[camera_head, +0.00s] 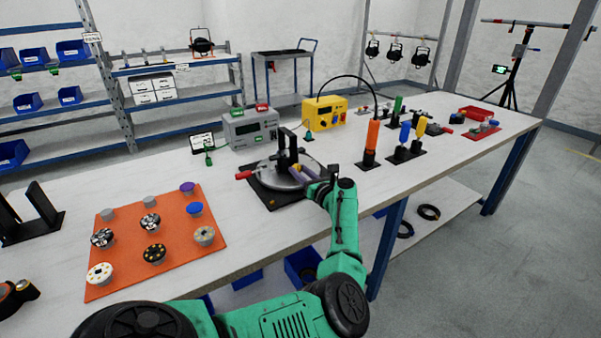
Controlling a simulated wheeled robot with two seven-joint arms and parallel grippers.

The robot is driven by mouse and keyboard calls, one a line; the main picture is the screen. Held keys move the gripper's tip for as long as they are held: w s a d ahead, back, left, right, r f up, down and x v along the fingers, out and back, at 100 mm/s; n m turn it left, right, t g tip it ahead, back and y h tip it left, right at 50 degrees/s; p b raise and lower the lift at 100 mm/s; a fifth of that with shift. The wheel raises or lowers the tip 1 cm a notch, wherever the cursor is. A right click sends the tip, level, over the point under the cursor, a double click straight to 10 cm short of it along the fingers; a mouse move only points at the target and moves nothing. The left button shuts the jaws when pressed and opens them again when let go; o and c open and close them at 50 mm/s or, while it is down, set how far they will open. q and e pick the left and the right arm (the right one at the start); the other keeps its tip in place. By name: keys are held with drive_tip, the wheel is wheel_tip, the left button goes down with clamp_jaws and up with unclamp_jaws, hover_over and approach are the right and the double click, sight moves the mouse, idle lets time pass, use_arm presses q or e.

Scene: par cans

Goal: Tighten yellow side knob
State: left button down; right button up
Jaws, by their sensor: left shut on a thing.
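A round grey metal fixture (276,180) with a black upright bracket (288,150) sits on a dark base near the middle of the bench. A red-tipped handle (244,175) sticks out at its left. My green left arm reaches in from below, and its gripper (318,184) is at the fixture's right edge. The gripper is shut on a small part there. The wrist hides most of the fingers and the held part, so its colour does not show. I cannot make out a yellow side knob clearly. My right gripper is not in view.
An orange mat (180,262) with several round knobs lies to the left. A grey box (250,130) and a yellow box (325,110) stand behind the fixture. An orange-handled tool (372,135) and coloured screwdrivers stand to the right. The bench front between mat and fixture is clear.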

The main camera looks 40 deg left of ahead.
use_arm(q)
drive_tip(key=shift+m, duration=0.8)
drive_tip(key=c, duration=0.5)
unclamp_jaws()
drive_tip(key=shift+f, duration=0.1)
